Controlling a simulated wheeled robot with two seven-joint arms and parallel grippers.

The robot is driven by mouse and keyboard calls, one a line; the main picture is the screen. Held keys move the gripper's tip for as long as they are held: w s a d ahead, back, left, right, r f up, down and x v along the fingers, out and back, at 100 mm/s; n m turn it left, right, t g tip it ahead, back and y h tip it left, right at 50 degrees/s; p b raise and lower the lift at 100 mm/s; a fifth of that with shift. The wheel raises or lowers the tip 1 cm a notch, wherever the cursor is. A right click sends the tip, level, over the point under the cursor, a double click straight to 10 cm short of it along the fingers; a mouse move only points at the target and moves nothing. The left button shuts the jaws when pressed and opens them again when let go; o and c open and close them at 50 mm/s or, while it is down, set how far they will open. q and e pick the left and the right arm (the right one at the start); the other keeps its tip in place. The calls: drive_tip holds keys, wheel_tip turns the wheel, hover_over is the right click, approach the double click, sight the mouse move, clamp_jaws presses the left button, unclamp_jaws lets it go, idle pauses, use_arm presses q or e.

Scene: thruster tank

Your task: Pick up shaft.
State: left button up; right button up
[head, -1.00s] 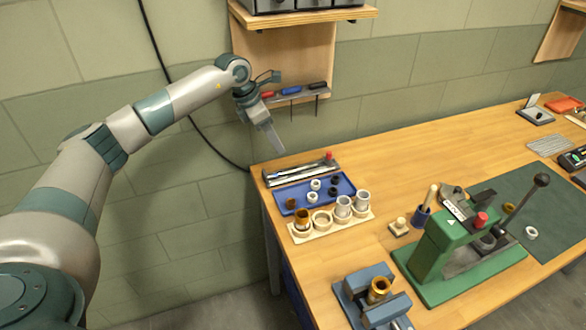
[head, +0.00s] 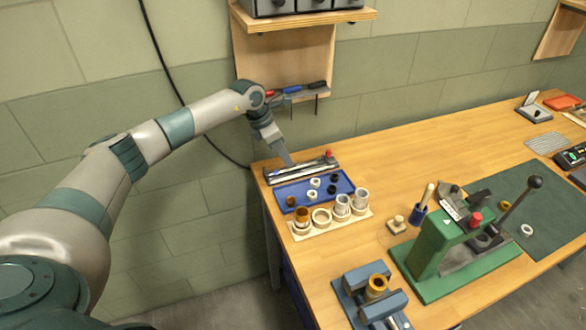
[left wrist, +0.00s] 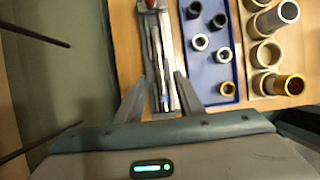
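Slim metal shafts (head: 297,170) lie in a long narrow grey tray (head: 272,181) at the back left corner of the bench. In the left wrist view, the shafts (left wrist: 157,50) run lengthwise in the tray, with a red part at the far end. Which one is meant I cannot tell. My left gripper (head: 288,161) points down just above the tray. In the left wrist view its two fingers (left wrist: 160,88) are apart, one on each side of the tray's near end, with nothing held. My right gripper is out of view.
A blue tray (head: 284,204) with white and black rings sits in front of the shafts. A wooden holder (head: 330,225) carries several sleeves. A green press (head: 430,250) and a blue vise (head: 358,284) stand to the right. A tool shelf (head: 300,95) hangs on the wall behind.

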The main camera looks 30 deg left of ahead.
sight(293, 169)
use_arm(q)
drive_tip(key=p+x, duration=0.1)
drive_tip(key=x, duration=0.4)
drive_tip(key=shift+c, duration=0.3)
drive_tip(key=shift+r, duration=0.1)
clamp_jaws()
